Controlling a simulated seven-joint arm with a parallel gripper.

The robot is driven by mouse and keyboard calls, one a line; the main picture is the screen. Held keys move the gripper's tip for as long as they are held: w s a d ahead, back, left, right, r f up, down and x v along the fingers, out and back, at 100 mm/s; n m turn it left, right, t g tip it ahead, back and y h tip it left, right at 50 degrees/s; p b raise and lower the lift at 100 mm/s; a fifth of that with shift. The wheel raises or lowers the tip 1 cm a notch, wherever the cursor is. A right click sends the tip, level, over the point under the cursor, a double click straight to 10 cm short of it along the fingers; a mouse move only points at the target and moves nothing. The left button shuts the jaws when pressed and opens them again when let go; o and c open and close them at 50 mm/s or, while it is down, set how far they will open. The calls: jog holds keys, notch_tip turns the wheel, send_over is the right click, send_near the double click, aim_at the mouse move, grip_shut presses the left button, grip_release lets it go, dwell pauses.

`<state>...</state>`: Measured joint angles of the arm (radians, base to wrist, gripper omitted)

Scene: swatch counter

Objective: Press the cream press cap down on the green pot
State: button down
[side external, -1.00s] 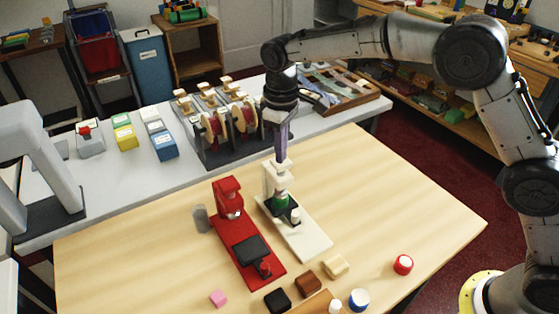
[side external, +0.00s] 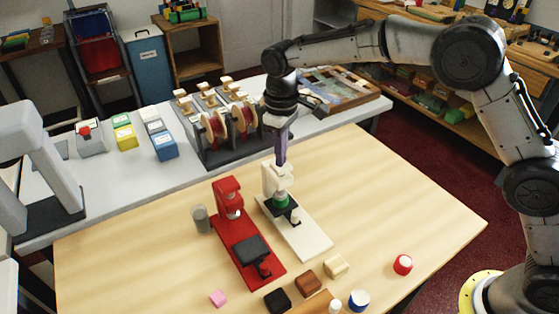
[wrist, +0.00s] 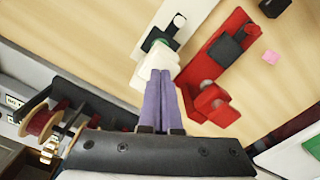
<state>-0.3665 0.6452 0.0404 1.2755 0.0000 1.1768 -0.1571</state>
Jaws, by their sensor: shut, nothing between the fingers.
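The cream press (side external: 306,240) stands on the wooden table, with a long flat base and an upright at its far end. Its cream press cap (side external: 283,179) sits directly over the green pot (side external: 281,202), which stands on a dark pad. The cap appears to touch the pot's top. My gripper (side external: 281,163) is shut and empty, pointing down, with its purple fingertips at the top of the cap. In the wrist view, the shut fingertips (wrist: 160,74) overlap the cream cap (wrist: 142,76); only a sliver of the green pot (wrist: 173,44) shows beyond it.
A red press (side external: 247,245) stands close to the left of the cream one. A grey cylinder (side external: 201,219) is beside it. Small blocks, a red-and-white pot (side external: 403,264) and a blue-and-white pot (side external: 358,299) lie nearer the front. The table's right side is mostly clear.

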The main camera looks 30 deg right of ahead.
jog(key=shift+f, duration=0.2)
notch_tip(320, 180, up, 8)
dwell(0.8)
jog(key=shift+d, duration=0.1)
jog(key=s+d+r+m+t, duration=0.1)
jog(key=s+d+r+t, duration=0.15)
jog(key=d+r, duration=0.55)
jog(key=s+d+r+m+t, duration=0.15)
jog(key=s+d+r, duration=0.35)
jog(key=s+r, duration=0.5)
jog(key=s+d+f+m+t, duration=0.1)
jog(key=s+d+f, duration=0.15)
jog(key=s, duration=0.45)
jog(key=s+d+f+m, duration=0.1)
jog(key=s+d+f, duration=0.15)
jog(key=s, duration=0.45)
jog(key=s+f+m, duration=0.1)
jog(key=s+f, duration=0.5)
jog(key=f, duration=0.4)
jog(key=shift+s+d+f+t, duration=0.15)
jog(key=shift+s+d+t, duration=0.15)
jog(key=shift+d, duration=0.1)
